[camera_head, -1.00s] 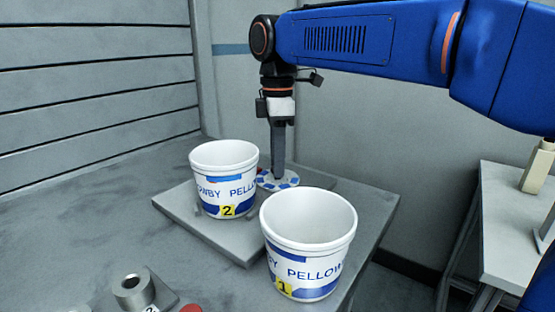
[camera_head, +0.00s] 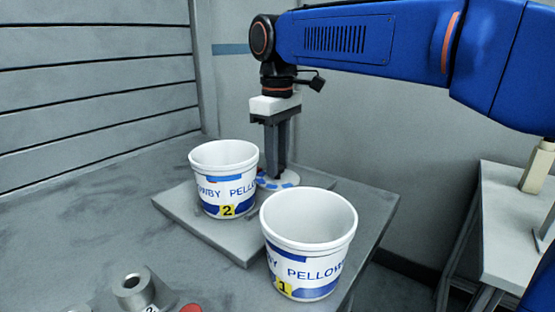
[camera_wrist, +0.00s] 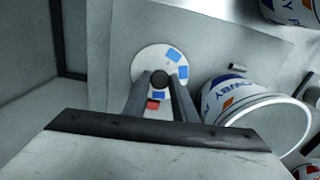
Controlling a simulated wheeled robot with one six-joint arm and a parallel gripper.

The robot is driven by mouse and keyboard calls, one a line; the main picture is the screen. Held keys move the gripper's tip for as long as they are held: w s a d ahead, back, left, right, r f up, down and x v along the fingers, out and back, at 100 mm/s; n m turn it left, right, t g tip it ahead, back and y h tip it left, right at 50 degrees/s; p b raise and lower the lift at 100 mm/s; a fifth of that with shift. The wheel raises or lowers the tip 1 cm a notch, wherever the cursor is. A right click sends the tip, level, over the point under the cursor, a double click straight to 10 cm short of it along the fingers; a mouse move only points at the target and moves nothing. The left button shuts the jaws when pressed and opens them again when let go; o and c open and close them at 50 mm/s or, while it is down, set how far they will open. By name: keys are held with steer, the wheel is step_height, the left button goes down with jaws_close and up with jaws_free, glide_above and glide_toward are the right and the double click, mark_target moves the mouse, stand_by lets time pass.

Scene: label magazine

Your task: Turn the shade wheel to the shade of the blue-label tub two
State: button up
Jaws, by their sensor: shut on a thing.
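The shade wheel (camera_head: 290,180) is a white disc with blue patches, lying flat on a grey plate behind tub two. Tub two (camera_head: 222,178) is white with blue lettering, a blue label band and a yellow "2" tag. It stands upright just left of my gripper and partly hides the wheel.
Tub one (camera_head: 308,245), white with a yellow "1" tag, stands at the front right. The grey plate (camera_head: 235,243) lies under tub two. A metal fitting with a round hole (camera_head: 133,288) is at the front left.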

steer(key=m, duration=0.4)
steer(key=shift+m, duration=0.3)
steer(key=m, duration=0.3)
steer(key=shift+m, duration=0.3)
steer(key=m, duration=0.4)
steer(key=shift+m, duration=0.3)
steer(key=m, duration=0.3)
steer(key=shift+m, duration=0.3)
steer(key=m, duration=0.4)
steer(key=shift+m, duration=0.3)
steer(key=m, duration=0.3)
steer(key=shift+m, duration=0.3)
steer(key=m, duration=0.3)
steer(key=shift+m, duration=2)
